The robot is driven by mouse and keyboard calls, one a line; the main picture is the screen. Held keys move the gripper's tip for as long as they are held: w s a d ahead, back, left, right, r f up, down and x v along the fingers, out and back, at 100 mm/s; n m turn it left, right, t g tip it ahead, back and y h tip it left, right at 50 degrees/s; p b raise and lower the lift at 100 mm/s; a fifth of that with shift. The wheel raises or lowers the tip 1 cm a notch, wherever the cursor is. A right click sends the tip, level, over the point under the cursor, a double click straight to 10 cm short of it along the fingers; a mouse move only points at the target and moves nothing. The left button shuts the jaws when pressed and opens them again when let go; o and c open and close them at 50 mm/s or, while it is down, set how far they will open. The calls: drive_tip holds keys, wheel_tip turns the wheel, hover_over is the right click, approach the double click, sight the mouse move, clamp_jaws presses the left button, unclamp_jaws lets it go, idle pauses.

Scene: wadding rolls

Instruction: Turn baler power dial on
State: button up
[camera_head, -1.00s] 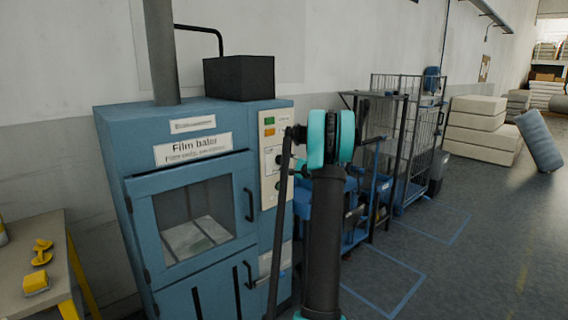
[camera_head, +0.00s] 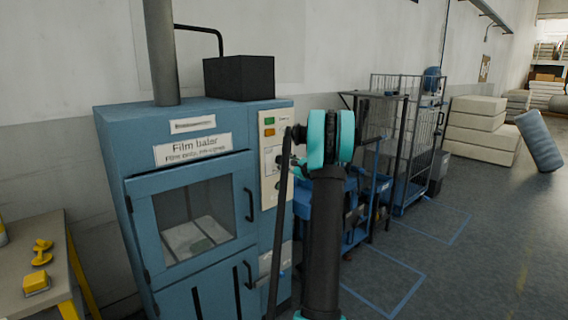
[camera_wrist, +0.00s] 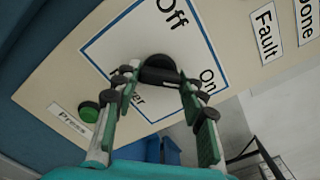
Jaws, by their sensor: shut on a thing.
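The film baler (camera_head: 110,150) is a blue cabinet with a windowed door and a cream control panel (camera_head: 267,146) on its right side. In the wrist view the black power dial (camera_wrist: 157,64) sits on the panel, in a blue-outlined square with "Off" above it and "On" to its right. A label below is partly hidden by a finger. My gripper (camera_wrist: 158,84) is shut on the dial, one finger at each side. In the head view my arm stands in front of the panel's right side, and the dial is hard to make out.
A green button (camera_wrist: 88,112) with a "Press" label lies left of the dial. A blue cart (camera_head: 362,205) and a wire cage trolley (camera_head: 412,140) stand right of the baler. A table (camera_head: 40,232) with yellow items is at left.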

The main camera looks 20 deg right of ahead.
drive_tip(key=o, duration=1.2)
drive_tip(key=shift+c, duration=0.2)
drive_tip(key=v, duration=1.2)
